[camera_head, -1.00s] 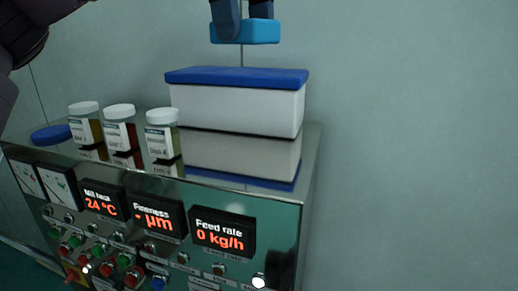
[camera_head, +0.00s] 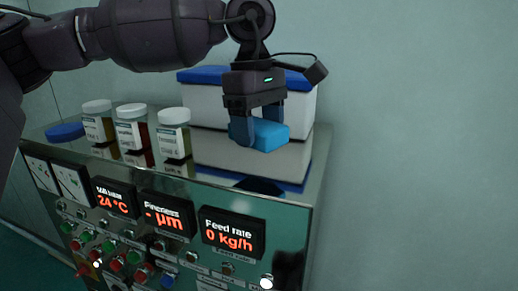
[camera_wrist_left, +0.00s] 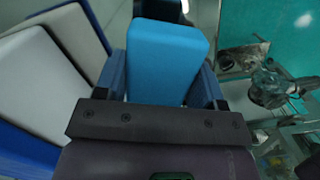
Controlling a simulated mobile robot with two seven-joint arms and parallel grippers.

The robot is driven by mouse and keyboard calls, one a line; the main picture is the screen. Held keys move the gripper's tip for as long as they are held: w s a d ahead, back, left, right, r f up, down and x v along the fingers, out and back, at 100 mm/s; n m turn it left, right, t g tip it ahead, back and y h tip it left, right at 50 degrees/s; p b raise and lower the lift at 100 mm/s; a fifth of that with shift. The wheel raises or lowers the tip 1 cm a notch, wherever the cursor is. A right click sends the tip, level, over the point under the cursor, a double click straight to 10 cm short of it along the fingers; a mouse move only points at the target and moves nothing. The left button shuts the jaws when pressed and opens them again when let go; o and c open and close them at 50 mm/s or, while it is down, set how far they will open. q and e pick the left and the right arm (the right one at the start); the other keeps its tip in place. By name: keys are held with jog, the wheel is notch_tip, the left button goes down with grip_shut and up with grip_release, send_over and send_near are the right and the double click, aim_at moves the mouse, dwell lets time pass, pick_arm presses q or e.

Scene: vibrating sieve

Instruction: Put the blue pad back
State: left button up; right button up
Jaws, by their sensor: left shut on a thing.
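The blue pad (camera_head: 268,135) is a small bright blue block. My left gripper (camera_head: 258,128) is shut on it, with one finger on each side. In the left wrist view the pad (camera_wrist_left: 165,60) fills the space between the fingers, and the boxes (camera_wrist_left: 40,80) are at the left. A gap between pad and boxes cannot be judged. My right gripper is not in view.
Several jars with white lids (camera_head: 132,132) stand left of the boxes on the metal cabinet (camera_head: 225,180). A blue lid (camera_head: 65,131) lies at the far left. The cabinet front has displays (camera_head: 232,232) and buttons. Bare wall is at the right.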

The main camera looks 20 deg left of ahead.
aim_at(259, 167)
pick_arm(q)
jog(key=shift+f, duration=2.4)
jog(key=o, duration=0.9)
jog(key=shift+r, duration=0.1)
jog(key=r, duration=0.8)
jog(key=a+r, duration=0.1)
jog(key=r, duration=0.3)
jog(key=shift+w+a, duration=0.1)
jog(key=shift+w, duration=0.15)
